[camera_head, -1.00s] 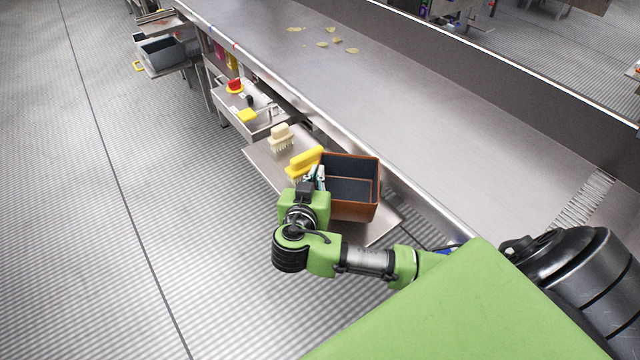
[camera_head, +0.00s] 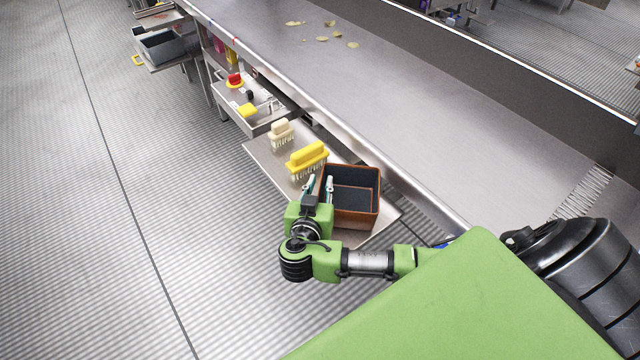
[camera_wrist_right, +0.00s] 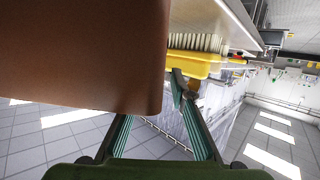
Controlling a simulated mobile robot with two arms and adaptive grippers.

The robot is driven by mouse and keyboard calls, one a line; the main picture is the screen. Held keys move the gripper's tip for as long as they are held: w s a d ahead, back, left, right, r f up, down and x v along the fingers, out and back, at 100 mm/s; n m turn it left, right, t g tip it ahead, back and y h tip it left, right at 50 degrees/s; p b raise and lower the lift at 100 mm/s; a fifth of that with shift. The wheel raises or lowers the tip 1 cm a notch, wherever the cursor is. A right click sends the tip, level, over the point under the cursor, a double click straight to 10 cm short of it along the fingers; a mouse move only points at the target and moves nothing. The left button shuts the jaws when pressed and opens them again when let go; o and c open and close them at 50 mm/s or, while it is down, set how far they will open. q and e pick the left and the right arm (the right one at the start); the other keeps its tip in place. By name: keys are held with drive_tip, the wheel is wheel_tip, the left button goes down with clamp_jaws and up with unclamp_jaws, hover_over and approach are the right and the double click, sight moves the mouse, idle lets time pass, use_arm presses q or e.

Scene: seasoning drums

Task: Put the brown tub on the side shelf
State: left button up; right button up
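The brown tub (camera_head: 357,219), an open rectangular box with a dark inside, stands upright on the near end of the steel side shelf (camera_head: 264,160) and appears to rest on it. My right gripper (camera_head: 319,184) is at its left wall with its two fingers spread, one outside the wall and one by the rim on the inner side. In the right wrist view the tub (camera_wrist_right: 85,50) fills the upper left and hides one fingertip; the other finger stands clear of it. My left gripper is out of view.
A yellow brush (camera_head: 308,157) and a cream brush (camera_head: 281,133) stand on the same shelf, left of the tub. The long steel conveyor table (camera_head: 420,130) runs along the right. A tray (camera_head: 238,98) with red and yellow items lies farther back. The floor at left is clear.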

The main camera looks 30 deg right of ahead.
drive_tip(key=shift+r, duration=0.25)
drive_tip(key=shift+s+a, duration=0.2)
drive_tip(key=shift+a, duration=0.1)
drive_tip(key=b+v, duration=0.1)
drive_tip(key=v, duration=1)
drive_tip(key=shift+s+b, duration=0.15)
drive_tip(key=shift+b, duration=0.25)
drive_tip(key=shift+a, duration=0.1)
